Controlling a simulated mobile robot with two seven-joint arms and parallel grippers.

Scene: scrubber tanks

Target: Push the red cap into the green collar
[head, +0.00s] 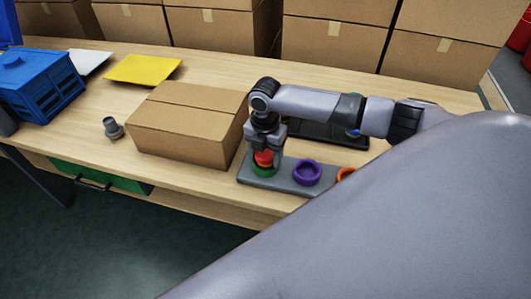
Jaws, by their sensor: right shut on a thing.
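The red cap (264,157) is between the fingers of my right gripper (263,153). The gripper points down and is shut on the cap. The green collar (264,171) is directly under the cap, at the left end of a grey base plate (285,184). The cap is upright at the collar's mouth; how deep it sits in the collar I cannot tell, as the fingers hide part of both. My left gripper is not in view.
A purple collar (307,172) and an orange collar (345,174) are further right on the plate. A cardboard box (190,122) stands close left of my gripper. A dark tray (335,137) lies behind. A grey fitting (113,128) and blue crate (40,85) are at left.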

